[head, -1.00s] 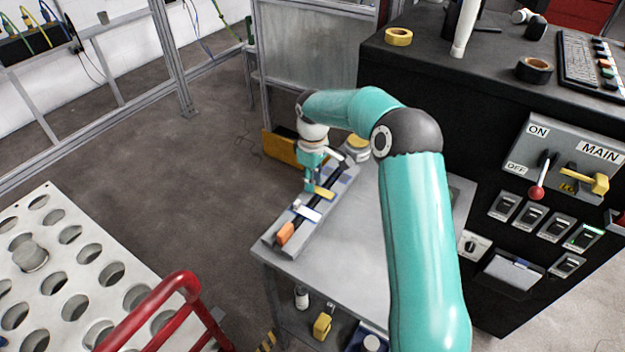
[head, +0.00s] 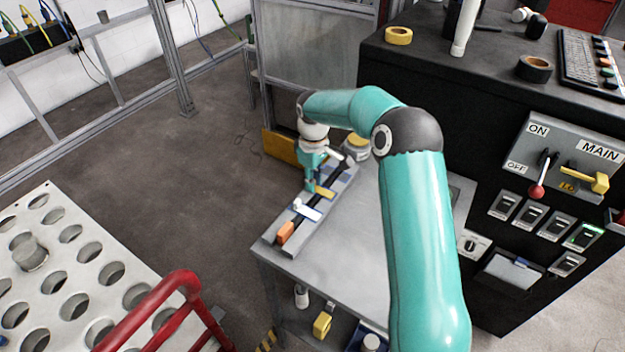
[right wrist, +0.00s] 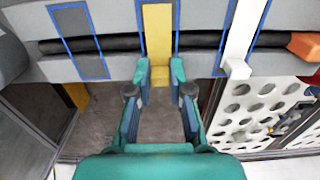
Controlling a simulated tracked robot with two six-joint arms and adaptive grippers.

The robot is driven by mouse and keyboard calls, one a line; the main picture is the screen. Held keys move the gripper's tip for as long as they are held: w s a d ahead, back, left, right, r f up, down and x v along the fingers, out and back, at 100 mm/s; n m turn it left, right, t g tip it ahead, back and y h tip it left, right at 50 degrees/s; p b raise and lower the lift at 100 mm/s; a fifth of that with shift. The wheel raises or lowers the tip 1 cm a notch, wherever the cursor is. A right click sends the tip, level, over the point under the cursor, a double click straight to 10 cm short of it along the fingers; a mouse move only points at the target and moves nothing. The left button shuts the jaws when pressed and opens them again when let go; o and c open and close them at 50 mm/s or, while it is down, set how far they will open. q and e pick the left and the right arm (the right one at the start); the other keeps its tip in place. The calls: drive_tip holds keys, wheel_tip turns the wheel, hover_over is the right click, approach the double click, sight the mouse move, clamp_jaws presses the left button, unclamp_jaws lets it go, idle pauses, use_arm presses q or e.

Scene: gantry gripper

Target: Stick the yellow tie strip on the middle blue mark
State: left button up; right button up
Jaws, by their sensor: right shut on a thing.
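The yellow tie strip (right wrist: 157,42) lies across the black cable (right wrist: 112,44) in the right wrist view, with blue lines of the middle mark (right wrist: 177,28) showing along its sides. My right gripper (right wrist: 160,78) is shut on the strip's near end, one finger on each side. I cannot tell whether the strip is pressed flat. In the head view, the strip (head: 325,192) shows beside my right gripper (head: 311,188), over the grey board (head: 272,240). A white strip (right wrist: 243,30) crosses the cable at the right mark. The left mark (right wrist: 62,20) is bare. My left gripper is out of view.
An orange block (head: 286,232) sits at the board's near end. The grey table (head: 350,240) is clear right of the board. A yellow-and-white roll (head: 357,147) stands behind. The black control cabinet (head: 480,130) rises at right, and a red rail (head: 150,310) stands at front left.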

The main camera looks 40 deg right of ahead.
drive_tip(key=o, duration=0.8)
drive_tip(key=shift+o, duration=0.3)
drive_tip(key=o, duration=0.4)
drive_tip(key=shift+o, duration=0.2)
drive_tip(key=shift+r, duration=0.1)
drive_tip(key=shift+r+p, duration=2.8)
drive_tip(key=shift+r, duration=0.65)
